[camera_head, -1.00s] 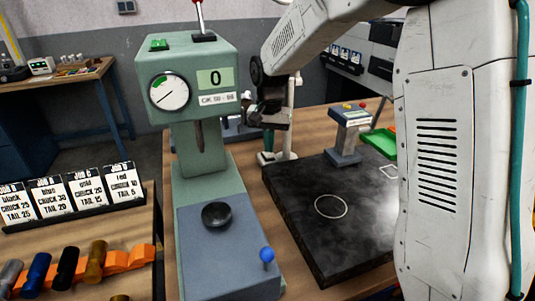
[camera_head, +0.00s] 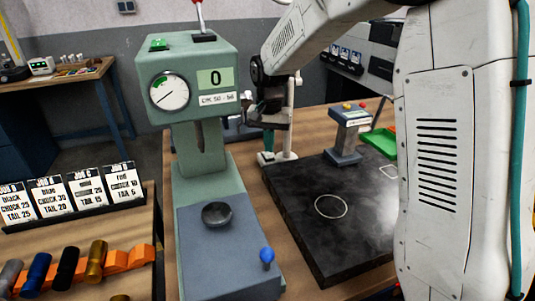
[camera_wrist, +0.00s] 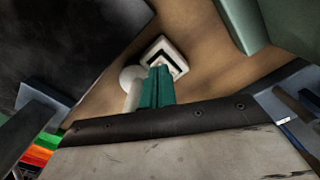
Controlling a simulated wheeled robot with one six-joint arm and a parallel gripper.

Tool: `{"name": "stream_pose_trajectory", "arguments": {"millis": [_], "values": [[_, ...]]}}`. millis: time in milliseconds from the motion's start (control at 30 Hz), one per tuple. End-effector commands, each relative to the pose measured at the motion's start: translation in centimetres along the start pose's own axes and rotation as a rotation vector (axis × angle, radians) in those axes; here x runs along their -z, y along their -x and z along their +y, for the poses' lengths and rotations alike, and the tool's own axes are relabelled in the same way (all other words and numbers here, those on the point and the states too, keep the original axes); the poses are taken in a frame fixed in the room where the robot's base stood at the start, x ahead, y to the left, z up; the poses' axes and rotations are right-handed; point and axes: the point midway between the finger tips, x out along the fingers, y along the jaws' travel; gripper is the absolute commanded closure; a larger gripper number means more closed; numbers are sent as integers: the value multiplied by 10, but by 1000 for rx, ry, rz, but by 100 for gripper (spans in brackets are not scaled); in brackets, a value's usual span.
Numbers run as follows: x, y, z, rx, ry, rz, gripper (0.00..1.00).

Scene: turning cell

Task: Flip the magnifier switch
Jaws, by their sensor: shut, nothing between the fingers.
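The magnifier stand is a white post (camera_head: 291,118) on a white base, behind the dark slab in the head view. In the wrist view its round white post (camera_wrist: 131,84) stands left of my fingers. A white square piece with a dark centre, which looks like the switch (camera_wrist: 165,56), shows just beyond the fingertips. My gripper (camera_head: 268,150) points down beside the post, its teal fingers shut and empty. In the wrist view the fingers (camera_wrist: 158,72) overlap the near edge of the switch piece. I cannot tell whether they touch it. The magnifier's lens is not in view.
A green press with a dial (camera_head: 200,90) stands close to the left of my gripper. A dark slab (camera_head: 350,235) lies to the right, with a small grey post (camera_head: 347,140) and a green tray (camera_head: 380,141) behind. Job cards (camera_head: 70,195) stand at left.

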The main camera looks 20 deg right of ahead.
Motion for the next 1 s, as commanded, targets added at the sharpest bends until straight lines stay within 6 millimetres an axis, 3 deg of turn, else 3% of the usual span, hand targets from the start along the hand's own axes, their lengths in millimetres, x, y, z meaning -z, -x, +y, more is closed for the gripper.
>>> {"name": "stream_pose_trajectory", "arguments": {"millis": [1000], "values": [[0, -6, 0, 0, 0, -1, 100]]}}
